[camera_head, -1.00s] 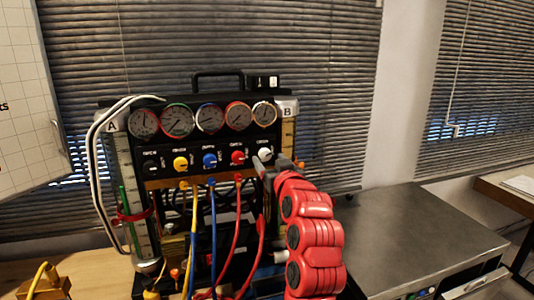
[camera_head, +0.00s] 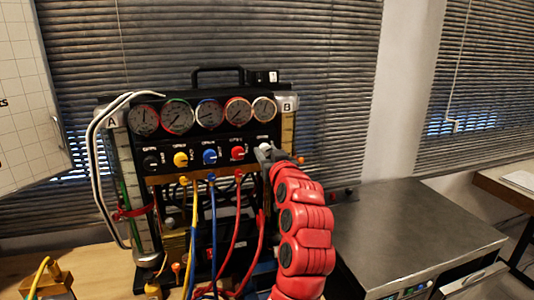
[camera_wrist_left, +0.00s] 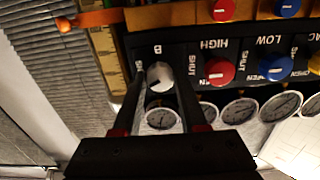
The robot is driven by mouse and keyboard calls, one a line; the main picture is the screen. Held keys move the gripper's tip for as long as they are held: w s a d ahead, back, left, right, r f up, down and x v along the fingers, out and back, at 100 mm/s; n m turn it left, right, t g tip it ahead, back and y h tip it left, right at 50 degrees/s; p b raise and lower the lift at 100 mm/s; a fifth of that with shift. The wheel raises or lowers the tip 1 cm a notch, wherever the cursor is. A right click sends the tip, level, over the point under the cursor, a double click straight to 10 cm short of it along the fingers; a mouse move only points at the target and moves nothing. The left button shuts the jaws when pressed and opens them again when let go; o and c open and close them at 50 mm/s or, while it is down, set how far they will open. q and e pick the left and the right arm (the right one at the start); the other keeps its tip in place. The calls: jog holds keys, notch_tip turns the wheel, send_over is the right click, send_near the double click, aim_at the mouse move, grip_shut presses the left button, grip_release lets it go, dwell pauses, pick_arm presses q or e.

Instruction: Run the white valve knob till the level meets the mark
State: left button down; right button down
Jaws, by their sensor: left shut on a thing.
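The white valve knob (camera_head: 264,146) is at the right end of the knob row on the black gauge panel, under the rightmost gauge. My left gripper (camera_head: 264,153) is shut on it. In the left wrist view, the white knob (camera_wrist_left: 160,76) sits between the two dark fingers of my left gripper (camera_wrist_left: 161,88). Tube A (camera_head: 140,195) stands at the panel's left, with a green strip and a red band around it. Column B (camera_head: 288,130) is at the right, partly hidden by my arm. I cannot make out the level or mark. My right gripper is not in view.
Black, yellow (camera_head: 180,159), blue (camera_head: 209,156) and red (camera_head: 237,153) knobs share the row. Several hoses hang below the panel. A grey-topped cabinet (camera_head: 420,235) stands to the right. A brass block (camera_head: 50,283) lies at the lower left.

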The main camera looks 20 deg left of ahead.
pick_arm(q)
jog(key=shift+m, duration=0.8)
jog(key=m, duration=0.3)
jog(key=shift+m, duration=0.4)
jog(key=shift+c, duration=2.2)
grip_release()
jog(key=b+v, duration=0.3)
jog(key=v, duration=1.4)
jog(key=shift+s+d, duration=0.2)
